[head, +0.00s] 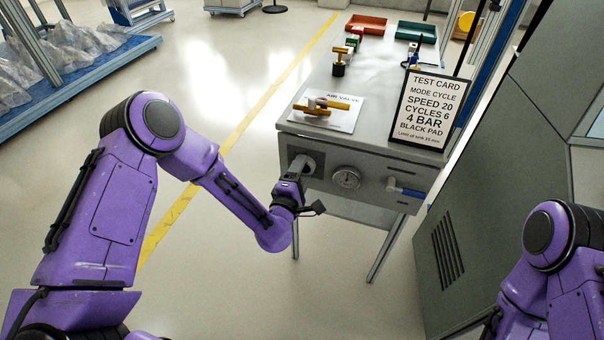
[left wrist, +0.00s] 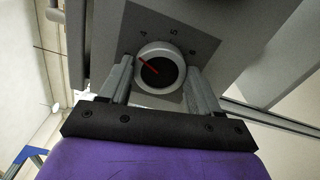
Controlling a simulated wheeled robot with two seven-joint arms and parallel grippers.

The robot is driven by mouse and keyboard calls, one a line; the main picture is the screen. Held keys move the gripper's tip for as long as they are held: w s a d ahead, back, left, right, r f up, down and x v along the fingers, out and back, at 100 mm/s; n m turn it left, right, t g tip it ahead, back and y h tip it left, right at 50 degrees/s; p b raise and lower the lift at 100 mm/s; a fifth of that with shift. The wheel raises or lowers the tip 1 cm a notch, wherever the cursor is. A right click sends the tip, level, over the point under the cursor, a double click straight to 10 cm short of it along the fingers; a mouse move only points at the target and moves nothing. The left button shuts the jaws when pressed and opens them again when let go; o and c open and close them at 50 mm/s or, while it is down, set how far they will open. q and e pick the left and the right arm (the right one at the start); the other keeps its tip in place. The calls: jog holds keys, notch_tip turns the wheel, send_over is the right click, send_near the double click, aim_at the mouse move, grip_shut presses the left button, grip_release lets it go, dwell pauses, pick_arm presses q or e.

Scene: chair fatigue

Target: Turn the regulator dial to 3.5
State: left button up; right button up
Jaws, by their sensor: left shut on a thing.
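The regulator dial (left wrist: 161,68) is a round knob with a pale rim, a dark face and a red pointer line that points to the upper left in the left wrist view. In the head view the gripper hides the dial. My right arm shows at the lower right; its gripper is out of view.
A round gauge (head: 346,178) and a blue-handled valve (head: 405,189) are on the front panel to the right. A test card (head: 421,108) reading "4 BAR" stands on the bench (head: 371,94). A grey cabinet (head: 493,215) stands at the right; the floor is open on the left.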

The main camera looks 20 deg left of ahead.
dwell(0.5)
pick_arm(q)
jog(key=o, duration=1.1)
jog(key=shift+c, duration=0.2)
jog(key=shift+s, duration=0.1)
jog(key=s+b, duration=0.1)
jog(key=s, duration=0.9)
jog(key=shift+s+a, duration=0.2)
